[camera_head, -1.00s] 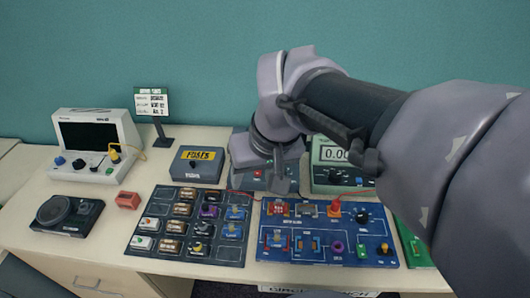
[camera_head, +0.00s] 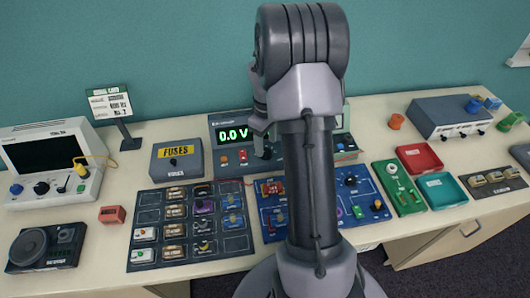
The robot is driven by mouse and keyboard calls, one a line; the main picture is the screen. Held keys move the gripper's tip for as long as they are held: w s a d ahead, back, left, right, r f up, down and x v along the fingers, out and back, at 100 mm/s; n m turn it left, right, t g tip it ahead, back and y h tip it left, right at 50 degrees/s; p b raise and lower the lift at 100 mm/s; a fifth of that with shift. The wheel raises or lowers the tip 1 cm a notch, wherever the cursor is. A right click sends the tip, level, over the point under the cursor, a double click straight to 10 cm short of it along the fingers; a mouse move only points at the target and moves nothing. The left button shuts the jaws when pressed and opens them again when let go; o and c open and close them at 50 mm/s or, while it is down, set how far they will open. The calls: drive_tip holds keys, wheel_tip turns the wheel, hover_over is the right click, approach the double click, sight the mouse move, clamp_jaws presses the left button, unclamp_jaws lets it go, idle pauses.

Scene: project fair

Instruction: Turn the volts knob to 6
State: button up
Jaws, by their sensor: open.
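The power supply (camera_head: 221,146) stands at the back middle of the table. Its green display (camera_head: 233,134) reads 0.0 V. A red button (camera_head: 243,155) and another small control sit below the display. No volts knob can be made out; the right part of the supply's front is hidden behind my gripper and arm. My gripper (camera_head: 262,146) is in front of the supply, just right of the display, mostly covered by my arm. It is open, and nothing is seen in it. Whether it touches a knob cannot be told.
A grey FUSES box (camera_head: 176,170) stands left of the supply. A board of component blocks (camera_head: 147,205) and a blue circuit board (camera_head: 268,230) lie in front. A green board (camera_head: 388,178), a red tray (camera_head: 435,158) and a teal tray (camera_head: 456,190) lie to the right.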

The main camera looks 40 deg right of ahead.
sight(266, 151)
wheel_tip(266, 151, down, 3)
drive_tip(key=shift+f, duration=0.15)
drive_tip(key=shift+c, duration=0.2)
clamp_jaws()
